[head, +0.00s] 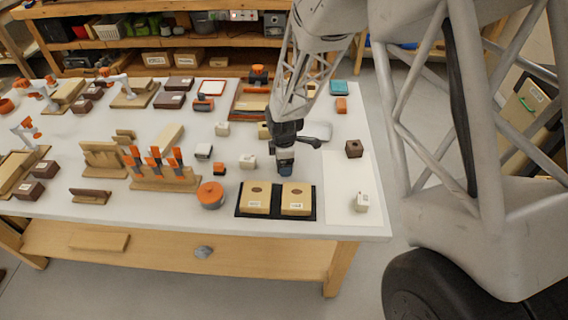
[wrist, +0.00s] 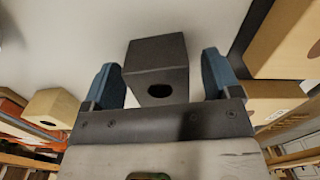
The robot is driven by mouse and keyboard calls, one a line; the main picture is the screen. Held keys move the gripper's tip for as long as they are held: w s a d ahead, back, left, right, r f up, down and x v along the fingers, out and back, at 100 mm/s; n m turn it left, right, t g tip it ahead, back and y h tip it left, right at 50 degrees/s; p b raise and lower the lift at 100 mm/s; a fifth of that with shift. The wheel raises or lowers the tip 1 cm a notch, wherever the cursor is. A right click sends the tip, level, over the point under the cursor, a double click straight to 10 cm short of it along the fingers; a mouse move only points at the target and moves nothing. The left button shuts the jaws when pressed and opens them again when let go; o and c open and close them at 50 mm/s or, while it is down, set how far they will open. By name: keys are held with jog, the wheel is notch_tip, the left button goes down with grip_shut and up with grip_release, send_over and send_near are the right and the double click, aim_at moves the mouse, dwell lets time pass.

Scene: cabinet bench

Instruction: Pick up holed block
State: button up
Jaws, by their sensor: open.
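A dark grey block (wrist: 157,58) with a round dark hole in its near face shows in the wrist view. It lies between the two blue fingers of my gripper (wrist: 160,78), with a visible gap on each side. My gripper is open and holds nothing. In the head view my gripper (head: 285,168) points down, low over the white table, behind the black tray. I cannot make out the grey block there; the gripper seems to hide it. A separate brown block (head: 354,149) with a dark hole on top stands to the gripper's right.
The black tray (head: 278,216) with two tan boxes lies in front of my gripper. A white mat (head: 340,200) to the right is mostly clear.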

jog(key=c, duration=1)
jog(key=shift+r, duration=0.1)
notch_tip(320, 180, up, 10)
dwell(0.4)
dwell(0.5)
